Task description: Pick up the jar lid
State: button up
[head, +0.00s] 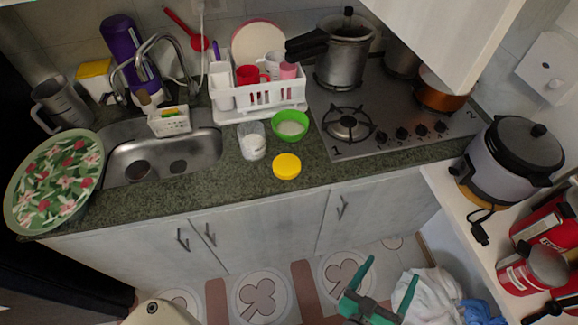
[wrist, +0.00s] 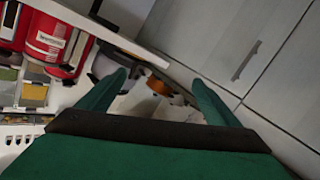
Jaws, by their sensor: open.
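The jar lid (head: 287,166) is round and yellow and lies on the green stone counter near its front edge, in the head view. A clear jar (head: 252,141) with white contents stands just left of it, and no lid shows on it. My gripper (head: 388,272) has green fingers, spread apart and empty, low in front of the cabinets. It is below and to the right of the lid, well apart from it. In the wrist view my gripper (wrist: 158,82) also shows its two fingers apart with nothing between them. The lid is not in the wrist view.
A green bowl (head: 290,126) stands just behind the lid, with a white dish rack (head: 258,104) behind it. The gas stove (head: 375,120) is to the right and the sink (head: 160,158) to the left. A side shelf (head: 463,207) holds a rice cooker (head: 507,160) and red canisters.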

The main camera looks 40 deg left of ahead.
jog(key=w+a+r+m+g+h, duration=0.15)
jog(key=w+r+m+h, duration=0.35)
jog(key=w+r, duration=0.6)
jog(key=w+r+m+g+h, duration=0.35)
jog(key=w+r+m, duration=0.35)
jog(key=w, duration=0.8)
jog(key=m+g+y, duration=0.4)
jog(key=g+y, duration=0.5)
jog(key=g, duration=0.2)
send_near(287, 164)
notch_tip(287, 164, down, 9)
jog(key=shift+d+r, duration=0.15)
jog(key=shift+r, duration=0.05)
jog(key=c, duration=1.1)
